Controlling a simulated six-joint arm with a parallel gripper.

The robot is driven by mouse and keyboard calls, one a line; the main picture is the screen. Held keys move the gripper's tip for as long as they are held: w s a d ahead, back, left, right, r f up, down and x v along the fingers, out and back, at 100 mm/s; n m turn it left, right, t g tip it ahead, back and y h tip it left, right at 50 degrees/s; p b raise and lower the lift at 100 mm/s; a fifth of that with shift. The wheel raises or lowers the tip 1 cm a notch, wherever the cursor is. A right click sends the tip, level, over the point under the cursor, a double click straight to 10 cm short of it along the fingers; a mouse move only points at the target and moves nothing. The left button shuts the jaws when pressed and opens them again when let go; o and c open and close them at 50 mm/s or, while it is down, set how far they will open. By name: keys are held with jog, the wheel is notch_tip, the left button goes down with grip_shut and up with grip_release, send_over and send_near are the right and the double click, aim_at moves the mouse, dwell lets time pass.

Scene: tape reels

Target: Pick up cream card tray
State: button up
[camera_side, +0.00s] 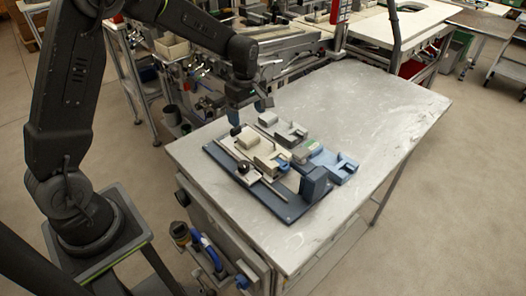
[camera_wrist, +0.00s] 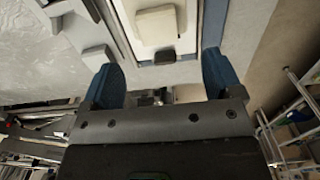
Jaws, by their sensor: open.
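My gripper (camera_side: 247,111) is above the far end of the board, pointing down, apart from the tray. Its two blue fingers are spread with nothing between them. In the wrist view the tray's cream block (camera_wrist: 157,26) shows at the top, beyond the gap between the fingertips (camera_wrist: 163,62). The rest of the tray is cut off there.
A grey tray (camera_side: 285,131) and a light blue tray (camera_side: 336,166) lie to the right of the cream one. A dark blue block (camera_side: 314,184) stands at the board's near right. A rod with a black knob (camera_side: 243,168) runs along the left. The table's right side (camera_side: 375,110) is clear.

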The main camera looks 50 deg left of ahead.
aim_at(249, 137)
jog(key=f, duration=0.8)
jog(key=shift+w+f, duration=0.2)
jog(key=shift+f, duration=0.15)
jog(key=shift+c, duration=0.2)
jog(key=c, duration=1.1)
